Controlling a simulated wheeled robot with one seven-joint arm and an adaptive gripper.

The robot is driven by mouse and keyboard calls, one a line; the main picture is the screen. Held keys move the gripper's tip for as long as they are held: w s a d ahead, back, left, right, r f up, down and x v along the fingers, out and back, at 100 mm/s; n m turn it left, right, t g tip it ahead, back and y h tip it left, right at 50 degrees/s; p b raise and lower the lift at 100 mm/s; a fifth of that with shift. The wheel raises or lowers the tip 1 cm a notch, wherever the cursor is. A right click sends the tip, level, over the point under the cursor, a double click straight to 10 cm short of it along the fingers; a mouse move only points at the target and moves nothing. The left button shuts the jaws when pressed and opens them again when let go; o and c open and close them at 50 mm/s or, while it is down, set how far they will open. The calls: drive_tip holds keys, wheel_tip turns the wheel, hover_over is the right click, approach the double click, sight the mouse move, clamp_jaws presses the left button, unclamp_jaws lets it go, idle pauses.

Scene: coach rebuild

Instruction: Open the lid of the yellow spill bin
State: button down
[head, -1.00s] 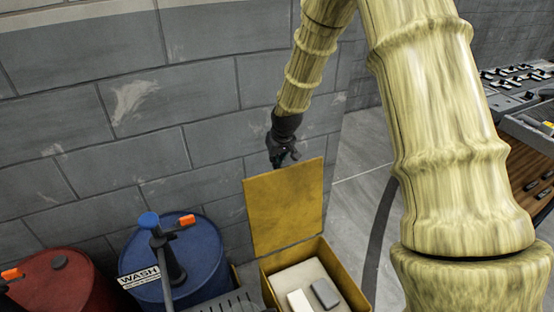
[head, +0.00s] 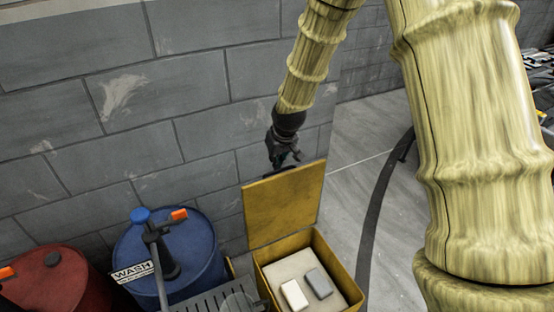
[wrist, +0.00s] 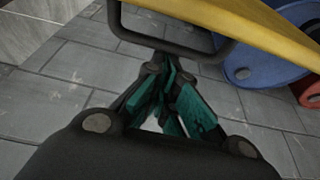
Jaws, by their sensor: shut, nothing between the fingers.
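The yellow spill bin (head: 349,290) stands against the grey block wall at the bottom middle of the head view. Its lid (head: 283,205) stands up steeply at the back, so the bin's mouth is open. A white block (head: 294,295) and a grey block (head: 319,283) lie on a pale surface inside. My gripper (head: 284,163) is at the lid's top edge, on the wall side. In the wrist view my gripper's teal fingers (wrist: 172,112) are closed together and empty. A dark handle bar (wrist: 170,48) on the yellow lid (wrist: 250,25) passes just beyond the fingers; contact is unclear.
A blue drum (head: 190,262) with a pump and a "WASH" sign (head: 132,272) stands left of the bin. A red drum (head: 55,285) is further left. Open floor (head: 365,140) lies right of the bin.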

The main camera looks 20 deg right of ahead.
drive_tip(key=v, duration=1.1)
drive_tip(key=shift+r, duration=0.4)
drive_tip(key=shift+s, duration=0.1)
